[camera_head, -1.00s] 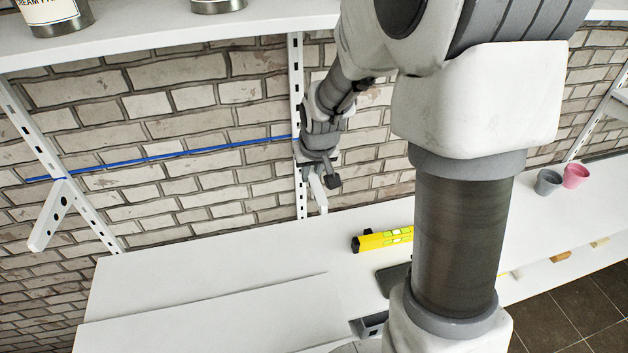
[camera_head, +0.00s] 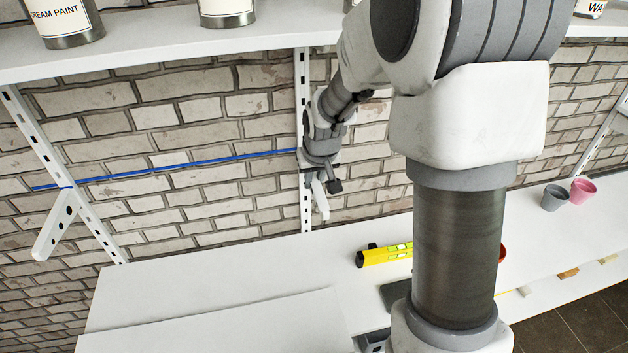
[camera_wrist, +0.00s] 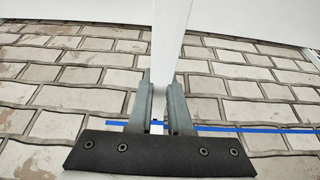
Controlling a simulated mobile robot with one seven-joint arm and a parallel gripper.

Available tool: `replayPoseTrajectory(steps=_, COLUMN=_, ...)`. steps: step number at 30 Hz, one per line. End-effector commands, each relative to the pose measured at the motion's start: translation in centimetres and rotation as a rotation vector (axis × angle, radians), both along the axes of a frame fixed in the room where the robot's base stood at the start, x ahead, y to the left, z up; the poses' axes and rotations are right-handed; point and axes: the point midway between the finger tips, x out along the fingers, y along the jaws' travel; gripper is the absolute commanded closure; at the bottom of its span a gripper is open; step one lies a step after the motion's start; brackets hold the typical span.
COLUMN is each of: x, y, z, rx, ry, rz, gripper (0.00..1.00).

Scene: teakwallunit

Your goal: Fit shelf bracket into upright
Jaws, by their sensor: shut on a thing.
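The middle upright (camera_head: 302,85) is a white slotted strip on the brick wall. My gripper (camera_head: 320,176) is at this upright, just below the level of the blue line, and is shut on a white shelf bracket (camera_head: 321,201). The bracket hangs downward from the jaws, close to the upright. In the wrist view, the bracket (camera_wrist: 171,45) rises as a plain white bar between the two grey fingers (camera_wrist: 160,105). The bracket's hook end is hidden by my gripper, so I cannot tell whether it touches the slots.
The left upright (camera_head: 88,222) carries another white bracket (camera_head: 55,228) level with the blue line (camera_head: 200,163). A shelf (camera_head: 190,50) with paint cans (camera_head: 62,18) is above. On the worktop (camera_head: 220,270) are a yellow level (camera_head: 384,255) and grey (camera_head: 554,198) and pink (camera_head: 582,190) cups.

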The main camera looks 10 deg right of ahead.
Motion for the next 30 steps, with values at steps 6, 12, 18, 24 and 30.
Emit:
replayPoseTrajectory(steps=6, x=0.41, y=0.0, z=-0.04, rx=0.0, ry=0.0, rz=0.0, gripper=1.0)
replayPoseTrajectory(steps=12, x=0.49, y=0.0, z=0.01, rx=0.0, ry=0.0, rz=0.0, gripper=1.0)
replayPoseTrajectory(steps=18, x=0.5, y=0.0, z=0.01, rx=0.0, ry=0.0, rz=0.0, gripper=1.0)
replayPoseTrajectory(steps=24, x=0.77, y=0.0, z=-0.01, rx=0.0, ry=-0.001, rz=0.0, gripper=1.0)
replayPoseTrajectory(steps=30, x=1.06, y=0.0, z=0.0, rx=0.0, ry=0.0, rz=0.0, gripper=1.0)
